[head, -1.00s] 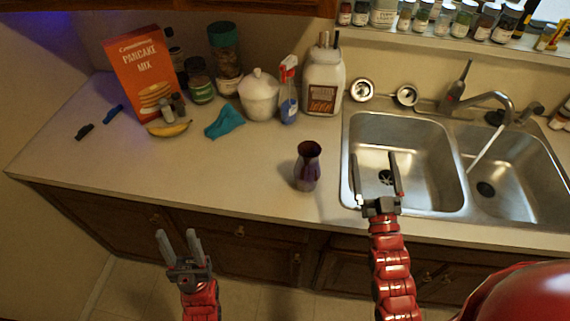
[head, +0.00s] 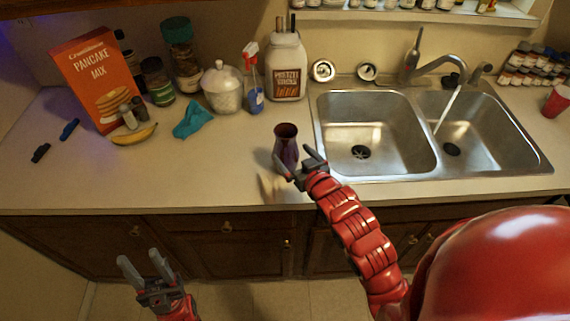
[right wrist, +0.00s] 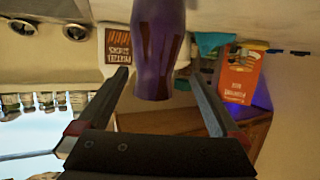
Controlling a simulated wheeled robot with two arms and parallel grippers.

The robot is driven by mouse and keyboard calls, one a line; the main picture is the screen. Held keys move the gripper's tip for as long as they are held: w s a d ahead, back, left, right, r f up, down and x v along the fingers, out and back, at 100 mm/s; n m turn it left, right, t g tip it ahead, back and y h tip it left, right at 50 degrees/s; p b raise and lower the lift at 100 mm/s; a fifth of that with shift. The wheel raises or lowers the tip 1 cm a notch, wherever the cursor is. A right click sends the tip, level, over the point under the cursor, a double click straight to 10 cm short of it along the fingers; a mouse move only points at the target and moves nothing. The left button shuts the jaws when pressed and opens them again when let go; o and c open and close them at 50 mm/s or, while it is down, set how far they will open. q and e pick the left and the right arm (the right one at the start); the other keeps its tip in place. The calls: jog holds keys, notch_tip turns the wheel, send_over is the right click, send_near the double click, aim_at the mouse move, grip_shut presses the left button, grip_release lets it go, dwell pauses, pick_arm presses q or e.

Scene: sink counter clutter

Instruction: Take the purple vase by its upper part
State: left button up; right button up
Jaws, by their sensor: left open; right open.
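The purple vase (head: 287,143) stands upright on the counter, left of the sink, near the front edge. My right gripper (head: 293,157) is open at the vase, its fingers in front of the vase's lower part in the head view. In the right wrist view the vase (right wrist: 158,45) appears upside down, its rim end between the two open fingers (right wrist: 160,72), with a gap on each side. Contact with the vase is not visible. My left gripper (head: 140,258) is open and empty, low in front of the counter.
The double sink (head: 375,135) lies right of the vase. Behind the vase stand a spray bottle (head: 254,90), a white jar (head: 288,70) and a lidded pot (head: 222,92). A teal cloth (head: 191,120) and banana (head: 135,134) lie left.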

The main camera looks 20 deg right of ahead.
aim_at(281, 136)
jog(key=p+x, duration=0.1)
jog(key=x, duration=0.3)
jog(key=shift+w+d, duration=0.1)
jog(key=shift+w+r+p, duration=0.15)
jog(key=shift+w+p, duration=0.3)
jog(key=shift+p, duration=0.05)
jog(key=w+p, duration=0.2)
jog(key=w, duration=0.1)
jog(key=shift+w+f+p, duration=0.3)
jog(key=shift+w+f, duration=0.2)
jog(key=shift+w, duration=0.3)
jog(key=shift+c, duration=0.3)
grip_shut()
